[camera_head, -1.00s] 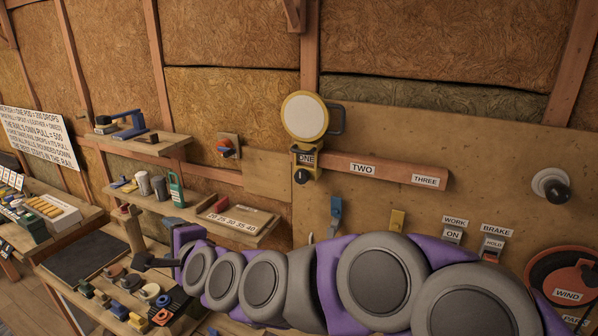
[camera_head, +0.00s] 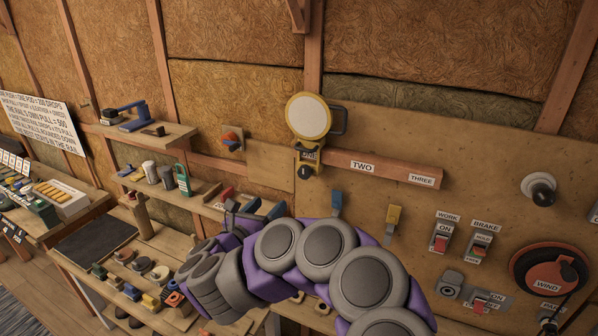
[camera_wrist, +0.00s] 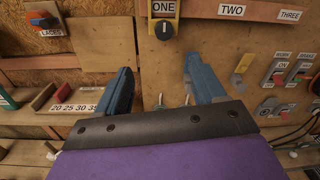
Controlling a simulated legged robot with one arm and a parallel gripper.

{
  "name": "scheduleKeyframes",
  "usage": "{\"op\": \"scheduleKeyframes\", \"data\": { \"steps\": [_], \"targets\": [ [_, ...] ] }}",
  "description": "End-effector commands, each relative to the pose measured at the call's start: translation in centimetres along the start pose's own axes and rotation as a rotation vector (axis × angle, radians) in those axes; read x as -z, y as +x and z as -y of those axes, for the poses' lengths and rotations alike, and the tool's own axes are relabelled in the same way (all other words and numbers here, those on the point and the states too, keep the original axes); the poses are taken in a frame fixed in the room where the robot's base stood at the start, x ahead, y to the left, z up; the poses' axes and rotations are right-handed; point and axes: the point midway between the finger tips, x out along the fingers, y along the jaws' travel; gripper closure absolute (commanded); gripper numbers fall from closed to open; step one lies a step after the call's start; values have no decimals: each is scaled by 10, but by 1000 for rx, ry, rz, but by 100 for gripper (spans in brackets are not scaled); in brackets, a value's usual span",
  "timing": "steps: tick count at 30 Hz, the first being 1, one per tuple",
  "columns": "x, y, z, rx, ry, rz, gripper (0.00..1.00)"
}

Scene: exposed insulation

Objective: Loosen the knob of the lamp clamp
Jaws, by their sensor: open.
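The lamp (camera_head: 308,117) has a round white face in a yellow rim. Its yellow clamp sits at the left end of a wooden rail, at the label ONE. The clamp's black knob (camera_head: 304,172) faces outward below the label. In the wrist view the knob (camera_wrist: 163,30) is at the top centre, above and beyond the fingers. My gripper (camera_wrist: 160,88) is open, with its two blue fingers apart and no object held between them. In the head view my gripper (camera_head: 255,208) is below and left of the knob, partly hidden by my arm.
The rail (camera_head: 385,168) runs right with labels TWO and THREE. Shelves with tools and cans stand left. WORK (camera_head: 440,238) and BRAKE (camera_head: 481,245) switches and a red WIND wheel (camera_head: 549,272) are on the board to the right. The wall before the clamp is clear.

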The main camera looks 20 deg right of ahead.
Motion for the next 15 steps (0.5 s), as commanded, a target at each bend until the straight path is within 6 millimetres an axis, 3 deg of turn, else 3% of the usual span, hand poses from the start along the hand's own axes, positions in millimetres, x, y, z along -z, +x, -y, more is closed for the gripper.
{"op": "scheduleKeyframes", "data": {
  "steps": [5,15],
  "targets": [
    [1,13,4,12,7,-6,31],
    [1,57,3,12,0,1,31]
  ]
}}
